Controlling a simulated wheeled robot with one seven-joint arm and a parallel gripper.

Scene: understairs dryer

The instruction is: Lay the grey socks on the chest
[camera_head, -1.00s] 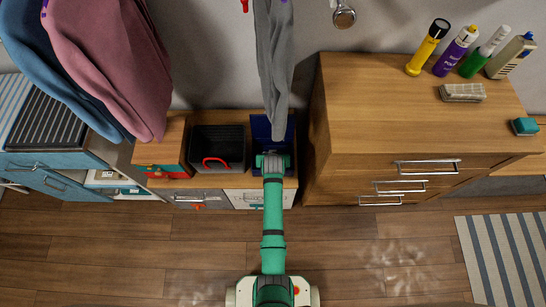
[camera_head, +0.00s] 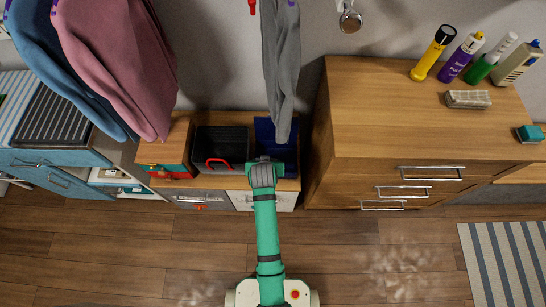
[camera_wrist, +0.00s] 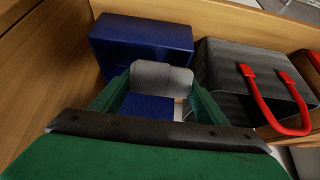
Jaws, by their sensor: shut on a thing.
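The grey socks (camera_wrist: 160,77), a pale grey rolled bundle, show in the wrist view between the fingertips of my gripper (camera_wrist: 160,85). My gripper is shut on them, in front of a dark blue box (camera_wrist: 145,42). In the head view my gripper (camera_head: 265,166) is low, in front of the blue box (camera_head: 273,135), and the socks cannot be made out clearly there. The wooden chest (camera_head: 390,125) with several drawers stands to the right of my gripper, its top higher up.
On the chest stand several bottles (camera_head: 462,58), a brush-like block (camera_head: 468,98) and a teal item (camera_head: 529,133); its left and front top is clear. A dark basket with a red handle (camera_head: 220,147) is beside the blue box. Grey cloth (camera_head: 281,70) hangs above.

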